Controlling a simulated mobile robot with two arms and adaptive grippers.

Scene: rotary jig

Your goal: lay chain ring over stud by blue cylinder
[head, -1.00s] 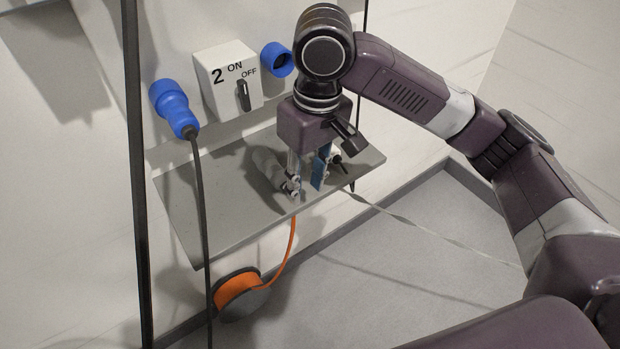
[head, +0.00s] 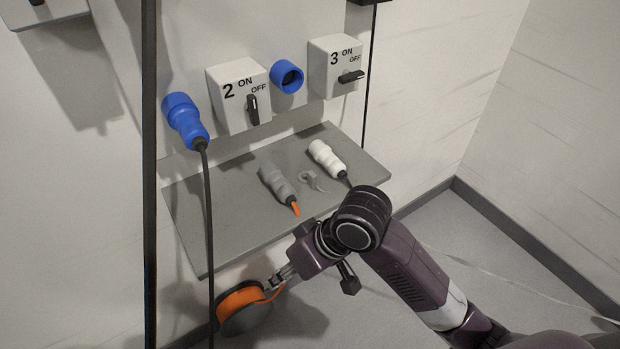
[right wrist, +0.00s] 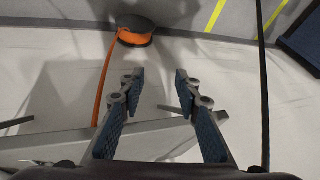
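I make out no chain ring and no stud for certain. A small light-grey loop-like piece (head: 311,180) lies on the grey shelf (head: 225,220); I cannot tell what it is. Two blue round things show in the head view: a blue socket (head: 287,77) on the panel and a blue connector (head: 184,120) with a black cable to its left. My right gripper (head: 278,281) is below the shelf's front edge, near an orange cable reel (head: 240,303). In the right wrist view its fingers (right wrist: 158,82) are apart with nothing between them. My left gripper is not in view.
A grey plug (head: 277,182) with an orange cable end and a white plug (head: 326,158) lie on the shelf. Switch boxes 2 (head: 238,100) and 3 (head: 333,70) are on the panel. Dark posts stand beside the panel. The shelf's left part is clear.

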